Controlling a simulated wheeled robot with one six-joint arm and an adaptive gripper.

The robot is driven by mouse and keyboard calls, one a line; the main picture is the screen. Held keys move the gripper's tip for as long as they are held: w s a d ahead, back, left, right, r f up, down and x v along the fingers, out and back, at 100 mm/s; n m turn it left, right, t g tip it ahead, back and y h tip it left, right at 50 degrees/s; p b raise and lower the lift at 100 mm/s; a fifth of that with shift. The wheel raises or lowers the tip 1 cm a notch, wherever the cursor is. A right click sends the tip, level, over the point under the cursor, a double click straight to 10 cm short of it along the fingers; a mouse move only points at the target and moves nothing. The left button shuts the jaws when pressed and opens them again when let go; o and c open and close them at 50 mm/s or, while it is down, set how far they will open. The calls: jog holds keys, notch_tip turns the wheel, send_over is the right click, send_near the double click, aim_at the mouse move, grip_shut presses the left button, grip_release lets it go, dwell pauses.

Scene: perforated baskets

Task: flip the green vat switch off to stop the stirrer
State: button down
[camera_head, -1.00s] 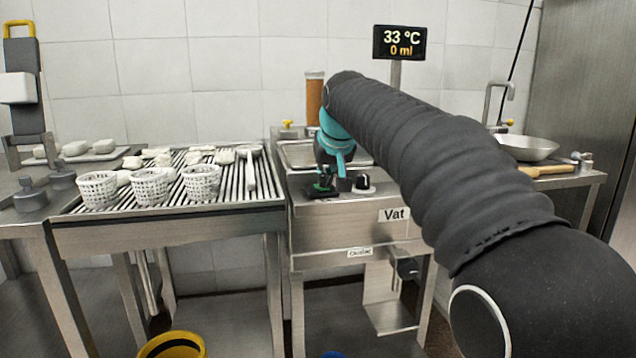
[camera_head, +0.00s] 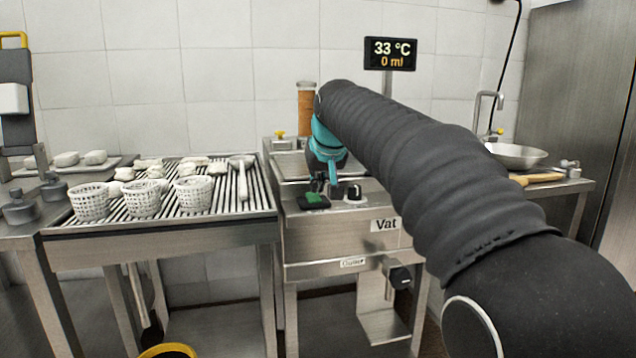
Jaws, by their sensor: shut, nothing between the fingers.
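The green switch (camera_head: 314,199) sits in a dark base on the front ledge of the steel vat (camera_head: 330,229), left of a black knob (camera_head: 353,193). The vat carries a "Vat" label. My gripper (camera_head: 326,187) is shut and empty, pointing down just behind and right of the switch. I cannot tell whether its tips touch the switch, or which way the switch is set. My arm hides the right part of the vat, and the stirrer cannot be made out.
A ribbed draining table (camera_head: 160,232) with several white perforated baskets (camera_head: 142,199) stands left. A display (camera_head: 391,53) behind reads 33 °C and 0 ml. A metal bowl (camera_head: 516,155) and wooden-handled tool (camera_head: 538,179) lie right. A yellow-rimmed bucket (camera_head: 168,350) is on the floor.

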jog(key=shift+r, duration=0.1)
jog(key=p+v, duration=0.2)
jog(key=v, duration=1.1)
jog(key=shift+s+f, duration=0.3)
